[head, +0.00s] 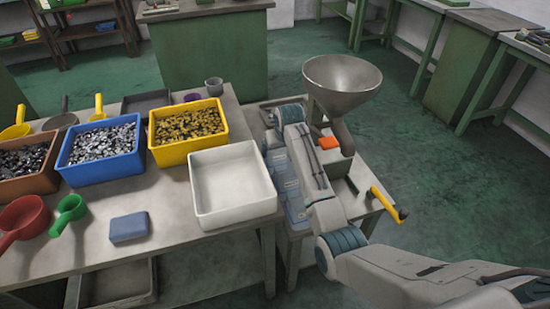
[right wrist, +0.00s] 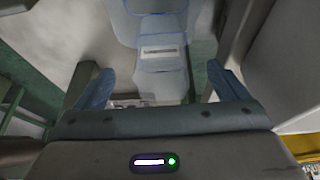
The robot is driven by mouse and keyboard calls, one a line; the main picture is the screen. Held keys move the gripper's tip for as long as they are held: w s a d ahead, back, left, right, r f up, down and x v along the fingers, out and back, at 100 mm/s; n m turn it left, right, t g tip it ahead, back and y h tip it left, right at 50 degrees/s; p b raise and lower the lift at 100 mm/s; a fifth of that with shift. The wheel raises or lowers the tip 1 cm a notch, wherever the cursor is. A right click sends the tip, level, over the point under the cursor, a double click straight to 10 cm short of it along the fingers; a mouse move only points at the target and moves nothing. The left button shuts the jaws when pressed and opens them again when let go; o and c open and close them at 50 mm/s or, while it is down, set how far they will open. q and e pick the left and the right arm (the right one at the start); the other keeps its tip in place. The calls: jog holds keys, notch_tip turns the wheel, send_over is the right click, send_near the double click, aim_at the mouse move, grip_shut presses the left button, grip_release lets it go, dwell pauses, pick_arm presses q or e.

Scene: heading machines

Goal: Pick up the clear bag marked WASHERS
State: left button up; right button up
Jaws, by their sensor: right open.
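Several clear, bluish bags with pale labels lie in a row on the small stand beside the table; they show partly in the head view (head: 293,196), behind my right arm. In the right wrist view one clear bag (right wrist: 158,72) with a label lies ahead, between the fingertips. Another label shows lower down, partly hidden by the gripper body. The print is too small to read, so I cannot tell which bag is marked WASHERS. My right gripper (right wrist: 162,88) is open, its blue fingers apart over the bags with nothing gripped. My left gripper is not in view.
An empty white bin (head: 232,212) stands left of the bags, beside yellow (head: 187,148) and blue (head: 100,171) bins of small parts. A grey metal hopper (head: 342,75) and a yellow-handled crank (head: 388,203) stand to the right. Green floor is open farther right.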

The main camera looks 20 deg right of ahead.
aim_at(279, 155)
jog(key=shift+x, duration=3.2)
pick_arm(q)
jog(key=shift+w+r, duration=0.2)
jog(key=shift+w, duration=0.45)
pick_arm(e)
jog(key=shift+r, duration=0.1)
jog(key=c, duration=1.3)
